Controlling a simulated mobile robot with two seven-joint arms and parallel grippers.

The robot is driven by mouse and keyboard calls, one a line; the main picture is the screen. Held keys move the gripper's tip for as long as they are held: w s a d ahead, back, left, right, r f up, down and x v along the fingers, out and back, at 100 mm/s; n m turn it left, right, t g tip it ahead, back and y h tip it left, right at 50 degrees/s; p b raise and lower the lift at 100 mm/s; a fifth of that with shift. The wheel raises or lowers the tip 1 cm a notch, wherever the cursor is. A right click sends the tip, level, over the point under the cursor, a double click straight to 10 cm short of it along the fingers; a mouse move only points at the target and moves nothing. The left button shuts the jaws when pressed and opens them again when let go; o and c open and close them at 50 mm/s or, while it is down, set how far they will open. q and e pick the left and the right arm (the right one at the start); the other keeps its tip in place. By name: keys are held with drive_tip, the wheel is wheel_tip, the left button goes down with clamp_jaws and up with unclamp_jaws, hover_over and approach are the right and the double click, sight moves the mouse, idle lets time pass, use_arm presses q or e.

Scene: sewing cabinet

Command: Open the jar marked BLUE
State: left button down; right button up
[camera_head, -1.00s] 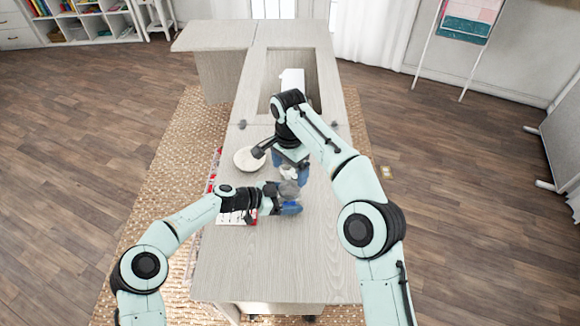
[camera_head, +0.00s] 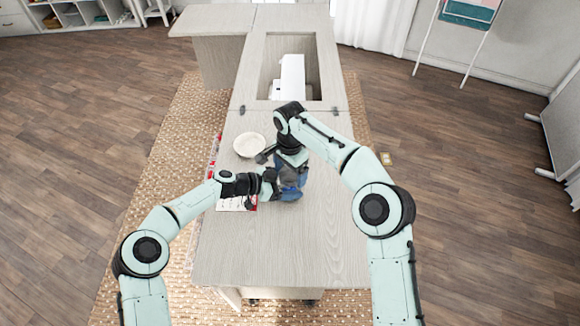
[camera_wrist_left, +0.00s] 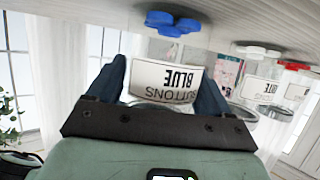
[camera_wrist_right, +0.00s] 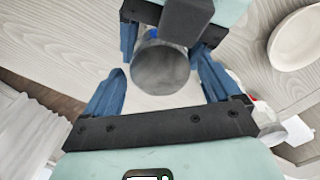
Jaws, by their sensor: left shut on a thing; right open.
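The jar marked BLUE (camera_wrist_left: 166,82) appears upside down in the left wrist view, its label reading BLUE BUTTONS, with blue buttons (camera_wrist_left: 172,24) inside. My left gripper (camera_wrist_left: 160,66) is shut on this jar, one finger on each side. In the right wrist view the jar's round grey lid (camera_wrist_right: 160,70) faces the camera. My right gripper (camera_wrist_right: 160,82) is open above it, its fingers on either side of the lid with gaps. In the head view both grippers meet over the tabletop, and the jar is mostly hidden behind them.
Other labelled jars (camera_wrist_left: 258,88), some with red buttons (camera_wrist_left: 297,66), stand beside the held jar. A white bowl (camera_head: 249,145) lies on the cabinet top (camera_head: 270,250), with a red-and-white item (camera_head: 240,203) nearer. The front of the top is clear. A recess with a white machine (camera_head: 291,75) lies beyond.

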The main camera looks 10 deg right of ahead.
drive_tip(key=c, duration=1.1)
drive_tip(key=shift+n, duration=1.8)
drive_tip(key=o, duration=1.1)
drive_tip(key=shift+a+r, duration=0.1)
drive_tip(key=shift+r, duration=2.25)
wheel_tip(320, 180, up, 3)
drive_tip(key=m, duration=0.3)
drive_tip(key=shift+m, duration=0.3)
drive_tip(key=shift+f, duration=3.85)
